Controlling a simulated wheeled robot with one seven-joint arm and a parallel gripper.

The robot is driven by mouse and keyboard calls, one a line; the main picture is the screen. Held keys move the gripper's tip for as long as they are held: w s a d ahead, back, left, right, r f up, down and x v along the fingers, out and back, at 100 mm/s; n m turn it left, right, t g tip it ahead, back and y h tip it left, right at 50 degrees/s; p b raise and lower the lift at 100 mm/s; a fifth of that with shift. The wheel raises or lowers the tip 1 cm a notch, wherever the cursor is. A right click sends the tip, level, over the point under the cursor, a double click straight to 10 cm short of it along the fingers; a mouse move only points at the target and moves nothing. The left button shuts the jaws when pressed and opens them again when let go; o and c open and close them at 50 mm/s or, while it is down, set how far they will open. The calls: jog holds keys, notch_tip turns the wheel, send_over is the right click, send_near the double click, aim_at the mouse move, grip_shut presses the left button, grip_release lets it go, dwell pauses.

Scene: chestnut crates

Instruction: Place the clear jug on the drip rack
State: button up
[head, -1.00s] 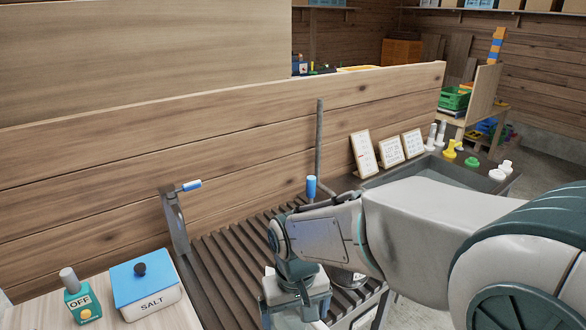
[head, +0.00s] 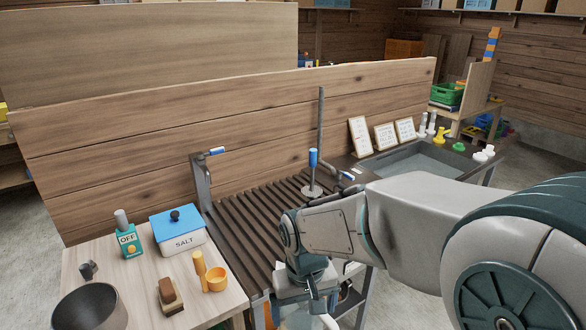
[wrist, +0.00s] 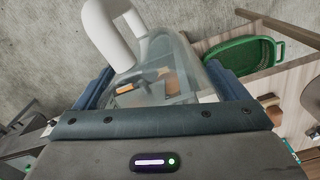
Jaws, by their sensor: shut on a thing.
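The drip rack (head: 262,213) is a dark ribbed surface along the wooden wall in the head view. My gripper (head: 306,300) hangs low in front of the rack's near edge, with my arm covering part of the rack. In the wrist view my gripper (wrist: 155,85) is shut on the clear jug (wrist: 178,72), its two blue-padded fingers on either side of the see-through body. The jug's white handle (wrist: 112,32) sticks out at the upper left. In the head view only a pale bit of the jug (head: 298,318) shows below my gripper.
A blue-handled plunger-like tool (head: 313,172) stands on the rack. A sink (head: 375,165) lies beyond.

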jog(key=w+d+f+m, duration=0.1)
jog(key=w+d+f, duration=0.5)
jog(key=f, duration=0.3)
jog(key=w+d+f+m, duration=0.2)
jog(key=w+d+f, duration=0.5)
jog(key=f, duration=0.1)
jog(key=shift+w+f, duration=0.2)
jog(key=shift+f, duration=0.2)
